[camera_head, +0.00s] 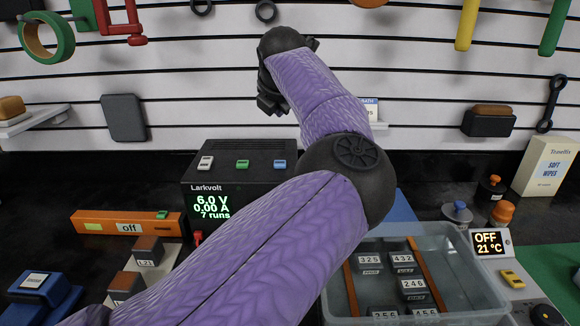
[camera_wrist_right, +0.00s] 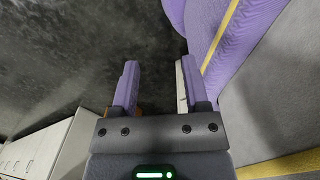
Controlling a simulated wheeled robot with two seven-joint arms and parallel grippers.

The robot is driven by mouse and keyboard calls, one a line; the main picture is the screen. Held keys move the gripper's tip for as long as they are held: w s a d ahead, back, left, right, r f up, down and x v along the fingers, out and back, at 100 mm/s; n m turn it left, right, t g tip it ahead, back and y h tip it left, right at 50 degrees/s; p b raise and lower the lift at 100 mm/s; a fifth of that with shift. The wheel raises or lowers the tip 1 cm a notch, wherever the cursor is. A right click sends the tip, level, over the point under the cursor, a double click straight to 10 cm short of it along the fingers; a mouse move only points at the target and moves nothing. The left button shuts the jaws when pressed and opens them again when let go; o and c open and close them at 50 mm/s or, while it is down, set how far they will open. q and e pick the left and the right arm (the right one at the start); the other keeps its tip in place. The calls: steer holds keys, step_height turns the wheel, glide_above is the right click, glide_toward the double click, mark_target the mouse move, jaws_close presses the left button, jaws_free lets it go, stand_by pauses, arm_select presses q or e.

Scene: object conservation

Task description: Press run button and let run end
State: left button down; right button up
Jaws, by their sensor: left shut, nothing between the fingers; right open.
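The black Larkvolt unit (camera_head: 240,175) stands at the back of the bench in the head view. Its green display (camera_head: 211,207) reads 6.0 V, 0.00 A and 7 runs. White (camera_head: 205,162), green (camera_head: 243,164) and blue (camera_head: 280,164) switches sit on its top; no run label is readable. An orange bar (camera_head: 92,222) reads "off" and has a green button (camera_head: 162,215). My left gripper (camera_head: 268,104) is dark, shut and empty, above the unit and apart from it. My right gripper (camera_wrist_right: 161,84) is open and empty in the right wrist view, beside a dark surface.
A clear water tub (camera_head: 480,290) holds several numbered blocks at the right. Its controller (camera_head: 490,243) reads OFF, 21 °C. My purple left arm covers the bench middle.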

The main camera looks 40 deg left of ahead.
mark_target(279, 164)
steer(key=shift+s+a, duration=0.1)
steer(key=shift+a, duration=0.1)
arm_select(q)
step_height(279, 164, down, 9)
steer(key=b, duration=0.7)
steer(key=shift+r, duration=0.15)
arm_select(e)
steer(key=s+d+f+g, duration=0.1)
steer(key=s+d+f, duration=0.1)
steer(key=f, duration=0.4)
steer(key=shift+s+d+f+h, duration=0.3)
steer(key=shift+s, duration=0.2)
steer(key=shift+w+a+f, duration=0.1)
steer(key=shift+w+a, duration=0.35)
steer(key=shift+a, duration=0.1)
steer(key=shift+s+d, duration=0.1)
steer(key=shift+s, duration=0.05)
steer(key=shift+s+d, duration=0.35)
steer(key=shift+d, duration=0.1)
steer(key=shift+w+a, duration=0.1)
steer(key=shift+w, duration=0.05)
